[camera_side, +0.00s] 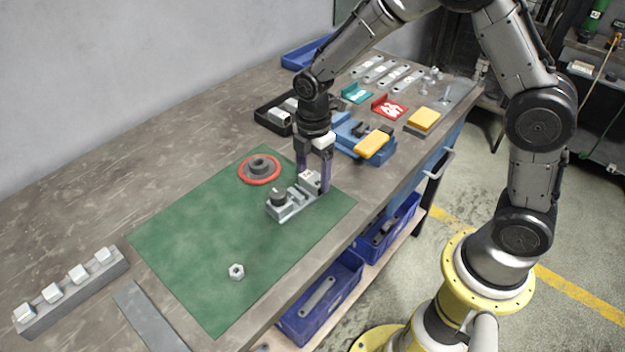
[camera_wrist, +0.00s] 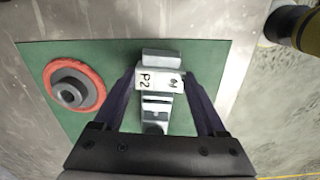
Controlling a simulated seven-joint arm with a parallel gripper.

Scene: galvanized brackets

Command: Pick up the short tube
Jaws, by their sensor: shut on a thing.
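My gripper (camera_side: 314,184) points down over the far end of a grey stepped fixture (camera_side: 293,208) on the green mat. It is shut on a pale box-shaped piece marked P2 (camera_side: 307,179), which also shows between the fingers in the wrist view (camera_wrist: 165,80). I cannot tell for sure whether this piece is the short tube, as its ends are hidden. It sits at the fixture, and I cannot see any gap below it. A dark round piece (camera_side: 277,197) stands on the fixture's near end.
A grey flanged part in a red ring (camera_side: 259,168) lies left of my gripper. A hex nut (camera_side: 236,271) lies on the open front of the green mat (camera_side: 190,245). Behind stand a blue fixture with a yellow block (camera_side: 371,145) and a black tray (camera_side: 262,122).

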